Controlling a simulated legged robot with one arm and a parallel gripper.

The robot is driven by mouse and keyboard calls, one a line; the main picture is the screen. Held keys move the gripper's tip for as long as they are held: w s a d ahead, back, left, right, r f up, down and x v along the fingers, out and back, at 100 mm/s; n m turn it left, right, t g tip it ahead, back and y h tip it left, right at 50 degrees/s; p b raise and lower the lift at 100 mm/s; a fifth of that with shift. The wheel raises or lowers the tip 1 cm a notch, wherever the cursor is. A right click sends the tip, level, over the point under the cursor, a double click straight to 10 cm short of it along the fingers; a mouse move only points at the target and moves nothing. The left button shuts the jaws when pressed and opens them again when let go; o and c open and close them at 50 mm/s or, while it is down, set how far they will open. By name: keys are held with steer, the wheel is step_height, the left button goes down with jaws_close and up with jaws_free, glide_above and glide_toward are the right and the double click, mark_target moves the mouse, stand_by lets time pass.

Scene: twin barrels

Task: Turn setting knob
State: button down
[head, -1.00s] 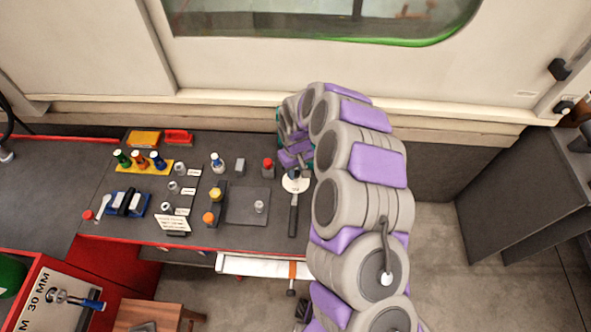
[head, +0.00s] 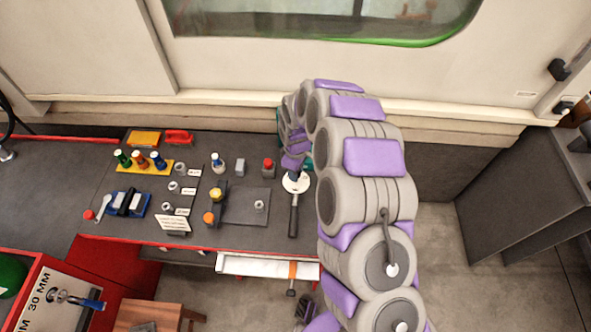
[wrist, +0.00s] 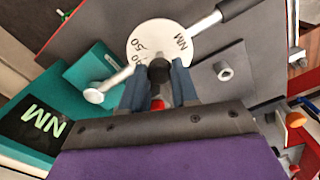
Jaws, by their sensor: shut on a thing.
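The setting knob (wrist: 159,70) is small and dark and sits at the edge of a white round dial (wrist: 150,42) marked NM and 50. In the wrist view my gripper (wrist: 159,82) has its two blue-grey fingers closed around the knob. A red part shows between the fingers. A metal rod with a dark handle (wrist: 238,8) extends from the dial. In the head view the white dial (head: 302,185) lies at the right end of the bench, with its black handle (head: 293,220) pointing towards the front. My gripper (head: 294,174) is over the dial and partly hides it.
A teal box (wrist: 85,95) with an NM display stands beside the dial. On the dark bench (head: 240,224) are a red-capped item (head: 268,167), a grey plate (head: 240,204), an orange knob (head: 208,218) and several bottles. A cream wall (head: 230,75) rises behind.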

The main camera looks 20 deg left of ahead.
stand_by(0.5)
steer(key=c, duration=0.8)
jaws_free()
steer(key=shift+c, duration=0.2)
step_height(320, 180, up, 17)
steer(key=p, duration=0.2)
steer(key=shift+r, duration=0.15)
steer(key=shift+w, duration=0.1)
